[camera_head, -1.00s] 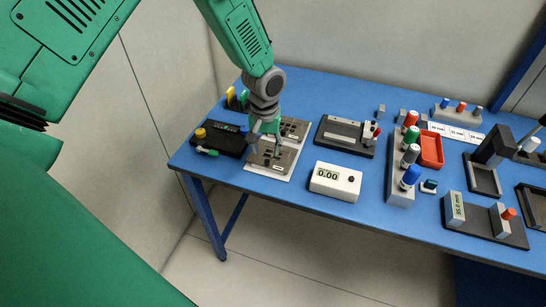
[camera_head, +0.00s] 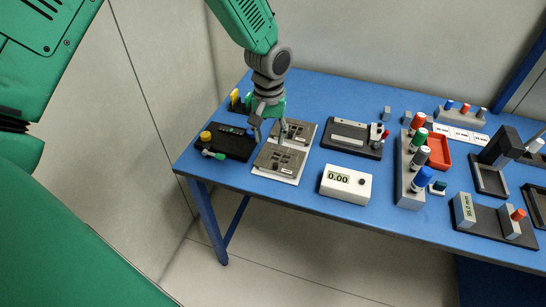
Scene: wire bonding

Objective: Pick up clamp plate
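Two grey plates with dark slots lie on a pale base at the left of the blue table: a near one (camera_head: 280,159) and a far one (camera_head: 301,131). I cannot tell for certain which is the clamp plate. My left gripper (camera_head: 269,133) comes down from above, with its fingers apart and pointing down. It is over the far left side of the plates and partly hides the far one. Nothing shows between its fingers; whether the tips touch a plate is unclear. My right gripper is not in view.
A black tray (camera_head: 238,151) with a yellow knob and green-handled tool lies left of the plates. A white meter reading 0.00 (camera_head: 345,186) and a black-based fixture (camera_head: 350,140) stand to the right. A grey rack (camera_head: 409,186) of coloured-capped cylinders is farther right.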

